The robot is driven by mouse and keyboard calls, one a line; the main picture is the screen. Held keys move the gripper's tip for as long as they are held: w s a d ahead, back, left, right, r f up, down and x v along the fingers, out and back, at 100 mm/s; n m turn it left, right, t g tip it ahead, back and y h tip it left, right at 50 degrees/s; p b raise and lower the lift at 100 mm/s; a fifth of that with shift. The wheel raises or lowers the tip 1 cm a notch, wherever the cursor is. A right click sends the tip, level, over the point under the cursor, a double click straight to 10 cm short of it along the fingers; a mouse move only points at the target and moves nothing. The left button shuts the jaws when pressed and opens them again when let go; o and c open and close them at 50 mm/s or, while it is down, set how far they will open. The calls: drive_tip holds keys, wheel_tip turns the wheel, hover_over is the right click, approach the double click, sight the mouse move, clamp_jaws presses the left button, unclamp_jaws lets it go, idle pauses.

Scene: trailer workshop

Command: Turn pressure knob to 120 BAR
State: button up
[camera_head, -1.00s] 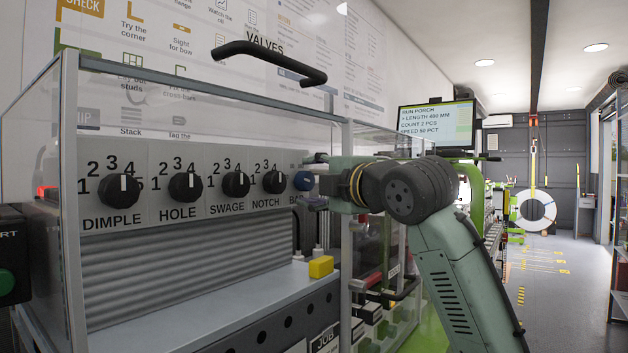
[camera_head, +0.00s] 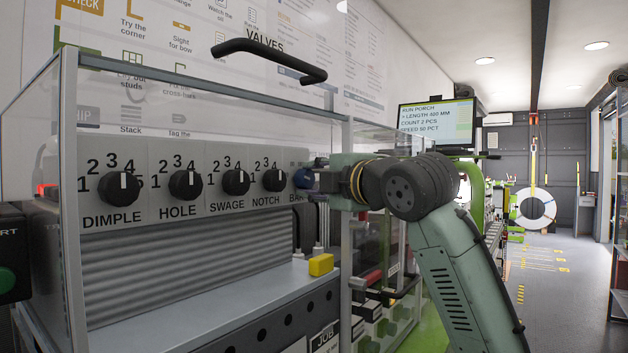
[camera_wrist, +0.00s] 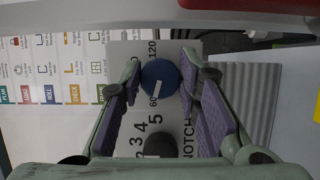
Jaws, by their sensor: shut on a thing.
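The blue pressure knob (camera_wrist: 161,78) sits on the grey panel between the markings 60 and 120 in the wrist view. Its white pointer mark lies on the 60 side. In the head view the knob (camera_head: 303,179) is at the panel's right end, above a partly hidden "BAR" label. My gripper (camera_wrist: 160,82) is shut on the knob, with a purple-padded finger on either side of it. In the head view my gripper (camera_head: 316,179) reaches in from the right and hides part of the dial.
Four black knobs stand left of it: DIMPLE (camera_head: 123,187), HOLE (camera_head: 185,185), SWAGE (camera_head: 236,182) and NOTCH (camera_head: 274,180). A clear guard with a black handle (camera_head: 268,59) surrounds the panel. A yellow block (camera_head: 321,265) lies below. A screen (camera_head: 437,124) stands behind my arm.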

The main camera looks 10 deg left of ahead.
drive_tip(key=shift+m, duration=0.3)
drive_tip(key=m+g, duration=0.1)
drive_tip(key=m, duration=0.1)
drive_tip(key=m+g+h, duration=0.1)
drive_tip(key=m, duration=0.1)
drive_tip(key=shift+m+g, duration=0.3)
drive_tip(key=shift+m, duration=0.1)
drive_tip(key=m+g, duration=0.2)
drive_tip(key=m, duration=0.2)
drive_tip(key=shift+g, duration=0.3)
drive_tip(key=o, duration=1.1)
drive_tip(key=shift+o, duration=0.2)
drive_tip(key=shift+r, duration=0.1)
